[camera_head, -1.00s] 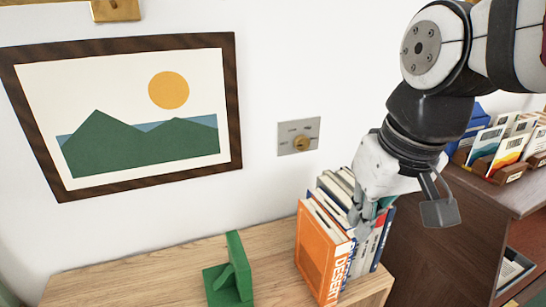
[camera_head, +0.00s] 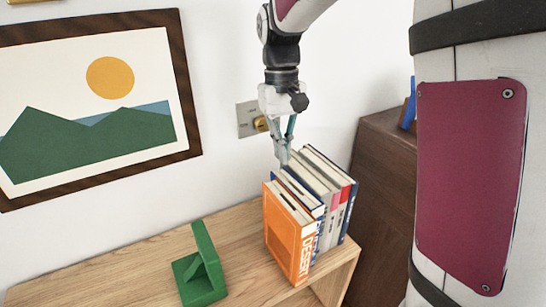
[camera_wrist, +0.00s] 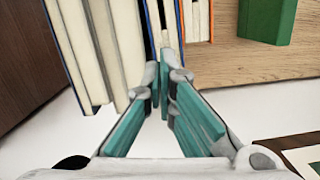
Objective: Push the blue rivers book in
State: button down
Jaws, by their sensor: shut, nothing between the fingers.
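A row of upright books stands at the right end of the wooden shelf top. A blue-covered book (camera_head: 317,211) is just right of the orange DESERT book (camera_head: 287,243); its lettering is too small for me to read, so I cannot confirm it is the rivers book. A dark blue book (camera_head: 351,214) stands at the row's right end. My gripper (camera_head: 282,160) is shut and empty, pointing down at the wall side of the row, behind the books. In the wrist view my fingertips (camera_wrist: 164,62) are close to the books' page edges; I cannot tell if they touch.
A green bookend (camera_head: 201,268) stands left of the books on the wooden shelf (camera_head: 130,270), with a gap between. The wall with a brass-knobbed plate (camera_head: 250,120) and a framed picture (camera_head: 90,100) is close behind. A dark cabinet (camera_head: 385,180) stands to the right.

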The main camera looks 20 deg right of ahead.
aim_at(302, 196)
jog(key=shift+w+a+f, duration=0.1)
jog(key=shift+w+f, duration=0.35)
jog(key=shift+w, duration=0.2)
jog(key=s+p, duration=0.1)
jog(key=s, duration=0.3)
jog(key=s+p, duration=0.1)
jog(key=s, duration=0.3)
jog(key=s+d+f+p, duration=0.1)
jog(key=s, duration=0.3)
jog(key=shift+s, duration=0.1)
jog(key=shift+f, duration=0.4)
jog(key=shift+f, duration=0.1)
jog(key=w, duration=0.2)
jog(key=shift+w+a+f+b, duration=0.1)
jog(key=shift+w+b, duration=0.25)
jog(key=shift+b, duration=0.05)
